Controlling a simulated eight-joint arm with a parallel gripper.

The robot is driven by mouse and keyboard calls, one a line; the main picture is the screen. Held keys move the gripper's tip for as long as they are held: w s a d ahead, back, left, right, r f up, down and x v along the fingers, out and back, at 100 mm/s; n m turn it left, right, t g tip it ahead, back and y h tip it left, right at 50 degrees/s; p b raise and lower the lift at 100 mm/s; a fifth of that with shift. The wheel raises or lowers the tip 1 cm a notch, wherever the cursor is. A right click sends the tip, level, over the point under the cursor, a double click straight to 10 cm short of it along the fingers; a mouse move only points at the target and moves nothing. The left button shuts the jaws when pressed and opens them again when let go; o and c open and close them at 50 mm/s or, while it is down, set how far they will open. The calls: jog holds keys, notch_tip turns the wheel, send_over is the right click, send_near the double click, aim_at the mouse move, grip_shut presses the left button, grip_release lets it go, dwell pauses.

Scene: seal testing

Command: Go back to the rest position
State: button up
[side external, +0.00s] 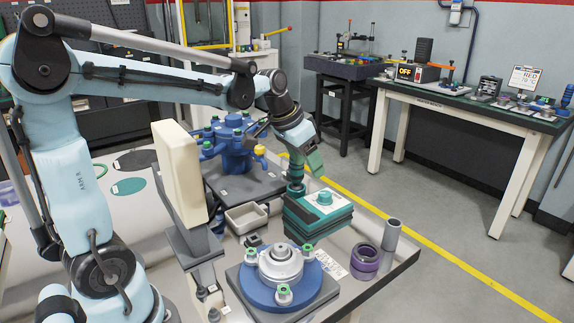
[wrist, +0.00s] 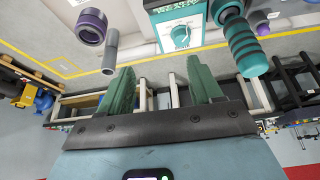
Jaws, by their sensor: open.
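My gripper (side external: 310,160) hangs at the end of the arm in the side view, just above and behind the green box (side external: 318,212) with a teal knob on top. In the wrist view my gripper (wrist: 161,80) has its two green fingers spread wide with nothing between them. The green box (wrist: 180,34) lies beyond the fingertips there. A ridged teal handle (wrist: 243,48) stands beside the right finger, apart from the grasp gap. It also shows in the side view (side external: 296,184), partly hidden by the gripper.
A blue round fixture (side external: 282,284) with green-topped clamps is at the front. Purple rings (side external: 365,260) and a grey cylinder (side external: 391,234) stand near the table's right edge. A blue valve-like body (side external: 236,150) is behind, near a pale tray (side external: 246,219). Floor lies open to the right.

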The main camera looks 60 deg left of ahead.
jog(key=s+d+f, duration=0.1)
jog(key=s+d, duration=0.1)
jog(key=s, duration=0.2)
jog(key=s+d+f+t, duration=0.1)
jog(key=s+d, duration=0.2)
jog(key=s, duration=0.1)
jog(key=s+d+f+t, duration=0.1)
jog(key=s+d, duration=0.1)
jog(key=s, duration=0.3)
jog(key=shift+d+f+n+y, duration=0.3)
jog(key=shift+d+n, duration=0.1)
jog(key=shift+o, duration=0.8)
